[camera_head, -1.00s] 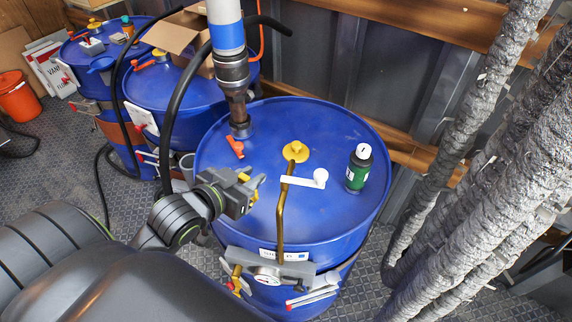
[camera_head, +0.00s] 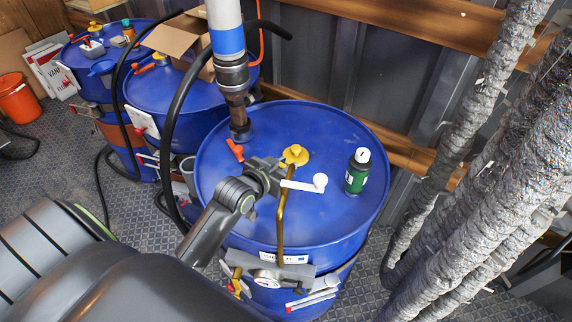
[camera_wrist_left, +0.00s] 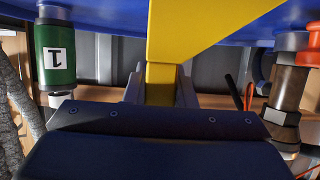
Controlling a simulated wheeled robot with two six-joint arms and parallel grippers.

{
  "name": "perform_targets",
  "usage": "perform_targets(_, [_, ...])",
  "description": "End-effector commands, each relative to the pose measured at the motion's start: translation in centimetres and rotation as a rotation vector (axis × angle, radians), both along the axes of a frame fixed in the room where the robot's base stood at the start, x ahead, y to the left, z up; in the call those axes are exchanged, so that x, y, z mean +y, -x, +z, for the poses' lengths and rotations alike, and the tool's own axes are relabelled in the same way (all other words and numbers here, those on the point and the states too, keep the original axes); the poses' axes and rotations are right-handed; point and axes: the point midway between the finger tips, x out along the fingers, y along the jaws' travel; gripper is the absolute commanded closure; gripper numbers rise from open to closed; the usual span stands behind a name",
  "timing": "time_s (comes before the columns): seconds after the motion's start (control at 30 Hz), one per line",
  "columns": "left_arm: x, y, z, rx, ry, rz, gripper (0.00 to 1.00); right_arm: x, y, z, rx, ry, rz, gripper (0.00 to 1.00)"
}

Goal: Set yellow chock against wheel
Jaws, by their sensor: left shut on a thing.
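My left gripper (camera_head: 277,172) is over the top of the near blue drum, just left of the yellow cap (camera_head: 295,155). In the left wrist view a yellow piece (camera_wrist_left: 185,38) stands between the fingers, and the gripper is shut on it. It is narrow at the fingers and widens into a slanted, wedge-like shape. I cannot make out any wheel. My right gripper is not in view.
A thick pipe (camera_head: 231,75) rises behind the gripper. Silvery wrapped hoses (camera_head: 480,190) stand to the right.

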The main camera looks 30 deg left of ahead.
Motion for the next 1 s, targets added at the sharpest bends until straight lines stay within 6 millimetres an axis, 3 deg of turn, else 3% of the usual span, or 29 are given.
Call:
perform_targets(0.53, [-0.09, -0.82, -1.32, 0.0, 0.0, 0.001, 1.0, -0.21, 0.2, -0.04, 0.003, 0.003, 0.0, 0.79])
perform_targets(0.57, [-0.07, -0.81, -1.25, 0.001, 0.0, 0.001, 0.73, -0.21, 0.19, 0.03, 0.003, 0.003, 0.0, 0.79])
perform_targets(0.7, [-0.07, -0.8, -1.24, 0.001, 0.0, 0.001, 0.55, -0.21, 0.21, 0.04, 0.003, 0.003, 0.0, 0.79])
perform_targets(1.0, [-0.07, -0.8, -1.05, 0.001, 0.0, 0.001, 0.55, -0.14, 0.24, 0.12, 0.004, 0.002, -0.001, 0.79])
